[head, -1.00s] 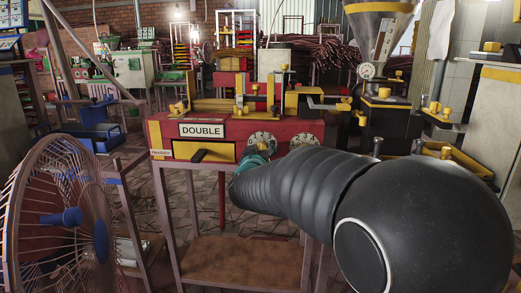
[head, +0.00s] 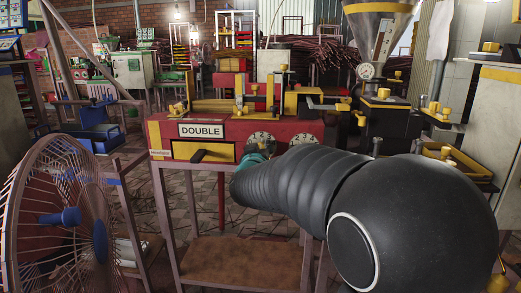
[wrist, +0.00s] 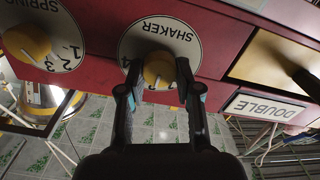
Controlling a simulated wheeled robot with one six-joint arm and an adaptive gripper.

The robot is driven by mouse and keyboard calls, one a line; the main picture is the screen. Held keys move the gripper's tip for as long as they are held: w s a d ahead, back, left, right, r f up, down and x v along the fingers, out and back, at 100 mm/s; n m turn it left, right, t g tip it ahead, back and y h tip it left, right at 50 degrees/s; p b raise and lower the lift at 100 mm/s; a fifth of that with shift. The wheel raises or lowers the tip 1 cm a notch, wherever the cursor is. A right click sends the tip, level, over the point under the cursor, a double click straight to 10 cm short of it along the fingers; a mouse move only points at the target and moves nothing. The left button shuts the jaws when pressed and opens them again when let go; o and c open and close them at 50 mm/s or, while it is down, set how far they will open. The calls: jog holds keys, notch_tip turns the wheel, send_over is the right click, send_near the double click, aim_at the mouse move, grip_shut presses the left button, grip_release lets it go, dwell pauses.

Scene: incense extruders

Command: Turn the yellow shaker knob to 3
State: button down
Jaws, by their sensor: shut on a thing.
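The yellow shaker knob (wrist: 158,66) sits on a round white dial marked SHAKER (wrist: 160,34), which appears upside down in the wrist view. My gripper (wrist: 158,76) has one dark finger on each side of the knob and is shut on it. Some dial numbers show near the fingers, but I cannot tell which one the knob points to. In the head view, the shaker dial (head: 262,138) is on the red machine's front, with my gripper's teal part (head: 257,156) just below it. My arm hides part of this area.
The spring dial, with its own yellow knob (wrist: 28,42), is left of the shaker in the wrist view. The DOUBLE plate (head: 201,130) and a dark handle (head: 211,156) are on the machine's front. A caged fan (head: 62,215) stands front left.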

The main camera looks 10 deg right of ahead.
jog(key=shift+d+m+b, duration=0.2)
jog(key=shift+m+b, duration=1.45)
jog(key=shift+m, duration=1.65)
jog(key=c, duration=0.8)
grip_release()
